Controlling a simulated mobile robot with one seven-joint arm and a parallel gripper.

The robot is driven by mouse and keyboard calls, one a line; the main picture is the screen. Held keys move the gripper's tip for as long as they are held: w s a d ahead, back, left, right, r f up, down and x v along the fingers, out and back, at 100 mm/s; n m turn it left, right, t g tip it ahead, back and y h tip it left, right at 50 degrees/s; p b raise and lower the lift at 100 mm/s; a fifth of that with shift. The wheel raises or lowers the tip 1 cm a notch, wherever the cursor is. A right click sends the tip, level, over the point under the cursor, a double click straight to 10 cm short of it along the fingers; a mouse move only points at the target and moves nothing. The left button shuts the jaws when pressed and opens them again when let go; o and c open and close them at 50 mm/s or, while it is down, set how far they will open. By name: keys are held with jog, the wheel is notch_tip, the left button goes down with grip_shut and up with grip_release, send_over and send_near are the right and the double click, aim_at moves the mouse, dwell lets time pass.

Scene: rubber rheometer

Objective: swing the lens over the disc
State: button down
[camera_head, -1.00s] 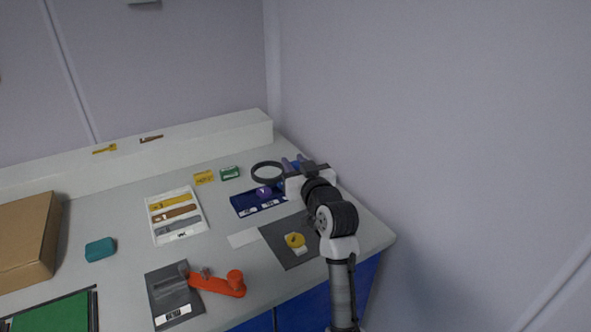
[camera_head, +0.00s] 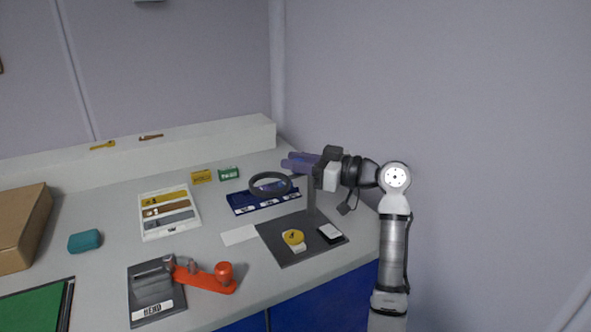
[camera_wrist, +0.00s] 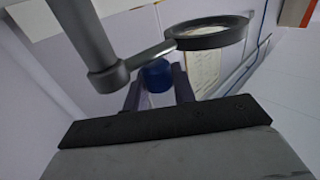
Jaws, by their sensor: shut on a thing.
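The lens is a dark ring (camera_head: 270,184) on a swing arm, carried by a grey post (camera_head: 311,198) on a dark base plate (camera_head: 278,250). My gripper (camera_head: 297,162) points left behind the post. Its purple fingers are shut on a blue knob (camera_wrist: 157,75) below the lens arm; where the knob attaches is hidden.
A blue tray (camera_head: 238,203) lies behind the plate, a white tray (camera_head: 151,233) with coloured strips to its left. A dark block with an orange handle (camera_head: 205,278) is at the front. A black-and-white item (camera_head: 331,233) sits on the plate's right. The wall is close on the right.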

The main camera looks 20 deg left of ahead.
jog(key=n+g, duration=0.1)
jog(key=g, duration=0.1)
jog(key=n+g, duration=0.1)
jog(key=d+n+g, duration=0.1)
jog(key=g, duration=0.1)
jog(key=shift+s+n+g+h, duration=0.3)
jog(key=shift+d+n+g+h, duration=0.2)
jog(key=shift+n+g+h, duration=0.1)
jog(key=shift+n+g, duration=0.3)
jog(key=shift+s+g, duration=0.1)
jog(key=shift+g, duration=0.2)
jog(key=shift+f, duration=0.1)
jog(key=c, duration=1.1)
grip_release()
jog(key=shift+c, duration=0.2)
notch_tip(320, 180, up, 20)
